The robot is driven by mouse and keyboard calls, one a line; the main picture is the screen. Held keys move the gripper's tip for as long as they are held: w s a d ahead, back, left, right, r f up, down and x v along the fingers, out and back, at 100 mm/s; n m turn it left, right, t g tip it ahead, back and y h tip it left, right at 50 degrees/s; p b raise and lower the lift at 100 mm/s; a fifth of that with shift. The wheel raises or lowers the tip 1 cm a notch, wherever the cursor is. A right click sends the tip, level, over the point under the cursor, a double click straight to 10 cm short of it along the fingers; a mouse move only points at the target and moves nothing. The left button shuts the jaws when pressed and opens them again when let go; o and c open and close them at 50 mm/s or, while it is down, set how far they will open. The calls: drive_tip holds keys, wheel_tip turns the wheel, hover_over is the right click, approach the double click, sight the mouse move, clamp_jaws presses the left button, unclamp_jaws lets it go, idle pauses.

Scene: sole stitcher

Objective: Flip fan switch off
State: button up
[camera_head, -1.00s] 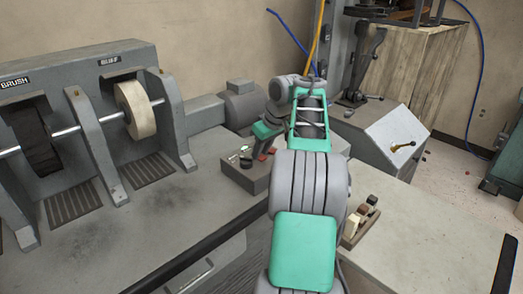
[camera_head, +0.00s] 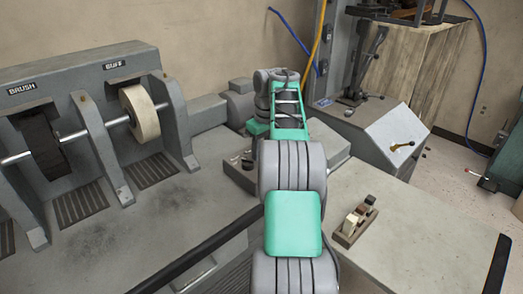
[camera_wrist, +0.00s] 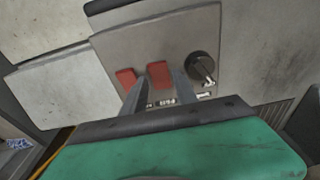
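The grey control box (camera_head: 236,172) sits on the bench and is partly hidden by my arm in the head view. In the wrist view its panel (camera_wrist: 135,48) carries a left red switch (camera_wrist: 126,78), a right red switch (camera_wrist: 160,73) and a black knob (camera_wrist: 204,68). The labels below are partly covered, so I cannot read which switch is the fan's. My gripper (camera_wrist: 159,82) is open and empty, its two fingers apart over the panel. The right red switch shows between the fingertips; contact cannot be told. My arm hides the gripper in the head view.
The brush and buff machine (camera_head: 85,110) stands at the left, with a pale wheel (camera_head: 139,113). A small wooden holder (camera_head: 355,222) with several items lies on the right bench. A grey console with a lever (camera_head: 400,147) stands behind it.

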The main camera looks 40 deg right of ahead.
wheel_tip(320, 180, up, 8)
drive_tip(key=s+p, duration=0.1)
drive_tip(key=p, duration=0.4)
drive_tip(key=shift+f, duration=0.1)
drive_tip(key=s+a+r+t+p, duration=0.1)
drive_tip(key=a+r+p, duration=0.15)
drive_tip(key=a, duration=0.95)
drive_tip(key=s+a+r+p, duration=0.1)
drive_tip(key=a+r+p, duration=0.15)
drive_tip(key=a, duration=0.95)
drive_tip(key=s+a+f+p, duration=0.1)
drive_tip(key=s+a+f, duration=0.2)
drive_tip(key=s+a, duration=0.3)
drive_tip(key=s+a+f+p, duration=0.1)
drive_tip(key=s+a+f, duration=0.1)
drive_tip(key=s+a, duration=0.4)
drive_tip(key=s, duration=0.2)
drive_tip(key=shift+s+f+t, duration=0.3)
drive_tip(key=shift+s+f, duration=0.05)
drive_tip(key=shift+f, duration=0.05)
